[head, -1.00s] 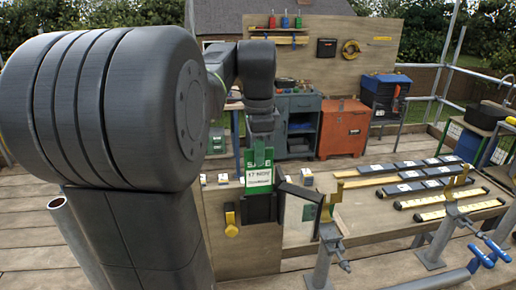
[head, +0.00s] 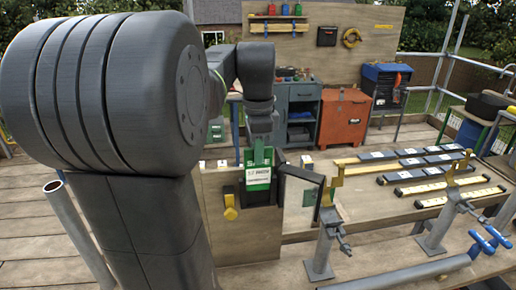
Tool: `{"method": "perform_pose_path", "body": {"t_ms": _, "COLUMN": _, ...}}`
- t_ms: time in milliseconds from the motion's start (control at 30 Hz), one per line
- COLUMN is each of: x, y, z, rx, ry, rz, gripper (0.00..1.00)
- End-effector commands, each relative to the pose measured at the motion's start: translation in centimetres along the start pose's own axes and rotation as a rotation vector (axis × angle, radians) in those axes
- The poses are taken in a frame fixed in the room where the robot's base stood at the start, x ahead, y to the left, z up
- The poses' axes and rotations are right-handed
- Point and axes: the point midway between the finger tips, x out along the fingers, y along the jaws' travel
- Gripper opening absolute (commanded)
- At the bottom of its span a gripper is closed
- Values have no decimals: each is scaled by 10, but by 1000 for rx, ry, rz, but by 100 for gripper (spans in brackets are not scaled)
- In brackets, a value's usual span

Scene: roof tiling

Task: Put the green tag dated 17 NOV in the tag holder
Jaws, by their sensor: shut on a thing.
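My gripper (head: 259,150) is shut on the green tag (head: 257,171), which hangs upright below it. The tag has a white panel with dark print, apparently 17 NOV, too small to read surely. The black tag holder (head: 260,198) is on the wooden board right below and around the tag's lower part. The tag's lower end overlaps the holder; I cannot tell whether it sits inside the slot or in front of it.
A yellow hanging piece (head: 230,207) is on the board left of the holder. A dark bar (head: 302,174) and a scaffold clamp post (head: 325,240) stand close on the right. Dark and yellow battens (head: 420,165) lie on the bench at right.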

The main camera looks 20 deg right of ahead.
Motion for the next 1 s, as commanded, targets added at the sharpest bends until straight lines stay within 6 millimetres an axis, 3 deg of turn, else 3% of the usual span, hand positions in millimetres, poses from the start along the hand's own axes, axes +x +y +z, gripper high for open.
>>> {"method": "perform_pose_path", "body": {"t_ms": 700, "x": 37, "y": 0, "z": 0, "rx": 0, "ry": 0, "rz": 0, "gripper": 0}}
{"method": "perform_pose_path", "body": {"t_ms": 1000, "x": 44, "y": 0, "z": 0, "rx": 0, "ry": 0, "rz": -1, "gripper": 0}}
